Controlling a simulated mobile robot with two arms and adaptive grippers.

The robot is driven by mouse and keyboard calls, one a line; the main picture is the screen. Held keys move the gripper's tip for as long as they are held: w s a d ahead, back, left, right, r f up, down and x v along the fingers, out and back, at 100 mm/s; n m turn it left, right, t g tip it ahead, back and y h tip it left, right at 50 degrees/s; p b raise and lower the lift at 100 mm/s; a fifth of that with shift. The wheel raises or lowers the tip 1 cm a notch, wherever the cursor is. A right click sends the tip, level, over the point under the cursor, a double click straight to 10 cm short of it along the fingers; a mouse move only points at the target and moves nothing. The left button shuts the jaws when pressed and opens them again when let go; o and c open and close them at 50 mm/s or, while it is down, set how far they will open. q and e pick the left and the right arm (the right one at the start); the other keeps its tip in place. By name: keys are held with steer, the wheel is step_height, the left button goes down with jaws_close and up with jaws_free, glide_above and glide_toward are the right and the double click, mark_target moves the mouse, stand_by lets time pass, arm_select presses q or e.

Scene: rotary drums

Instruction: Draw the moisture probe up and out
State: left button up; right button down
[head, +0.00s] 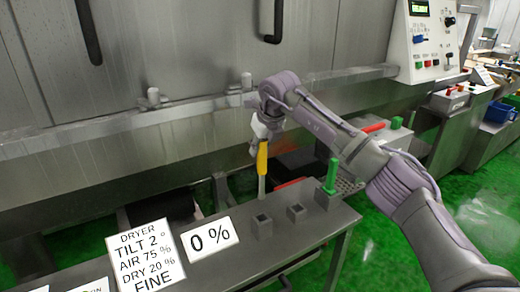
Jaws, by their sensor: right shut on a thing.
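A probe with a yellow handle (262,158) and a pale shaft hangs upright in the head view, centre. I take it to be the moisture probe. My right gripper (261,134) is shut on it at the top of the handle. The shaft runs down to just above or behind a grey square socket block (262,228) on the bench. I cannot tell whether the tip is clear of everything. A second tool with a green handle (331,174) stands upright in another block at the bench's right end. My left gripper is not in view.
The steel bench (205,262) carries a "0 %" card (210,239), a dryer card (146,255) and an empty-looking socket block (297,212). Behind stands the large steel dryer (170,60) with a rail. A control panel (424,40) is at upper right.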

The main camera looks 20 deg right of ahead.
steer(key=shift+r+p, duration=1.55)
steer(key=shift+r, duration=1)
steer(key=shift+f, duration=0.1)
